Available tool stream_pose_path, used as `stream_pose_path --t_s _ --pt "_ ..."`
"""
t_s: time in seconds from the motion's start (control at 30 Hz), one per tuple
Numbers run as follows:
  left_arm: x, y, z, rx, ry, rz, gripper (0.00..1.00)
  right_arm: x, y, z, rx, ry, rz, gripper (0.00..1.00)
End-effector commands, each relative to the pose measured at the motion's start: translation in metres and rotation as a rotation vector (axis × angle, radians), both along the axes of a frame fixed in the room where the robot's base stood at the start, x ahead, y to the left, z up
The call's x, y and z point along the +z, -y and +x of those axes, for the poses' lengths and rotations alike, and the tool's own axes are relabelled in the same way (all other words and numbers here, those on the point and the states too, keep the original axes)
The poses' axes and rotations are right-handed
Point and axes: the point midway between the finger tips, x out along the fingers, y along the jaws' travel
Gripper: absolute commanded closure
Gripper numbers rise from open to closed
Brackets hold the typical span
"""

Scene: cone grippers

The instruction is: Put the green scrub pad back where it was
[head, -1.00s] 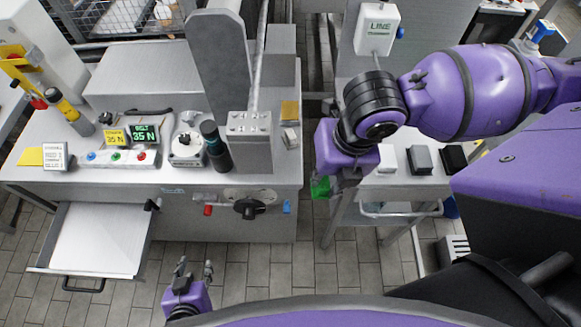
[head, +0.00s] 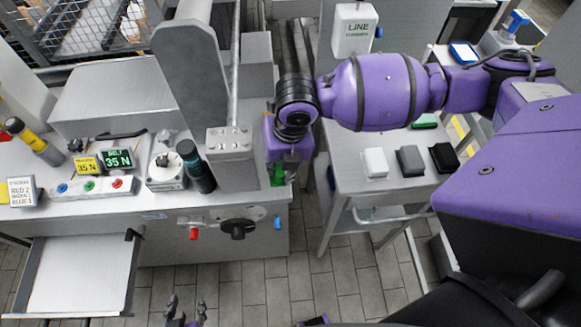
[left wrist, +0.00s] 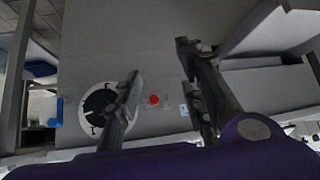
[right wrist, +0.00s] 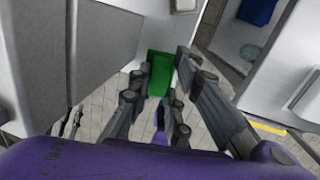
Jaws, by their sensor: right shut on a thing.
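The green scrub pad (head: 277,174) is held by my right gripper (head: 278,166), beside the right end of the steel machine bench. In the right wrist view the pad (right wrist: 158,75) sits between the fingers (right wrist: 152,100), above the floor. The arm's wrist partly hides it in the head view. My left gripper (head: 187,312) is low at the bottom edge, fingers apart and empty. In the left wrist view its open fingers (left wrist: 158,60) face the bench front with a red knob (left wrist: 154,100).
A side table (head: 345,182) at right carries a white block (head: 375,162), a grey one (head: 410,160), a black one (head: 443,158) and a flat green item (head: 424,122) partly behind my arm. The bench (head: 160,200) has an open drawer (head: 80,275) at left.

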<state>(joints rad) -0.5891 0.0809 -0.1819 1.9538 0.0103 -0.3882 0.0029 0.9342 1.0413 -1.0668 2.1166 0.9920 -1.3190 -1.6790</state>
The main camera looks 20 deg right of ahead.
Motion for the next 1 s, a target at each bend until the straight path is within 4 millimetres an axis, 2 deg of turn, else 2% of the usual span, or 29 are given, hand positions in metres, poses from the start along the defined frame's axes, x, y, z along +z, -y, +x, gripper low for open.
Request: stream_pose_path --t_s 0.1,0.3,0.67,0.7,0.8,0.83,1.0 --pt "-0.001 -0.001 -0.001 -0.002 -0.003 0.002 0.63 -0.015 -0.003 0.01 -0.002 0.0 0.0 1.0" --pt "0.001 -0.004 -0.004 -0.005 -0.006 0.008 0.63 -0.034 -0.002 0.01 -0.001 0.005 -0.001 1.0" --pt "-0.004 -0.005 -0.013 -0.006 -0.023 0.01 0.63 -0.039 -0.002 0.009 0.0 0.002 0.0 1.0" --pt "-0.004 -0.005 -0.013 -0.006 -0.022 0.01 0.63 -0.039 -0.002 0.009 0.0 0.002 0.0 0.79" --pt "-0.003 -0.004 -0.011 -0.005 -0.019 0.008 0.63 -0.039 -0.002 0.009 0.0 0.003 -0.001 0.66" --pt "-0.003 -0.004 -0.01 -0.004 -0.017 0.007 0.63 -0.039 -0.002 0.009 0.0 0.003 -0.001 0.63" --pt "-0.001 -0.001 -0.005 0.0 -0.008 0.0 0.63 -0.039 -0.002 0.009 0.0 0.003 -0.001 0.63"
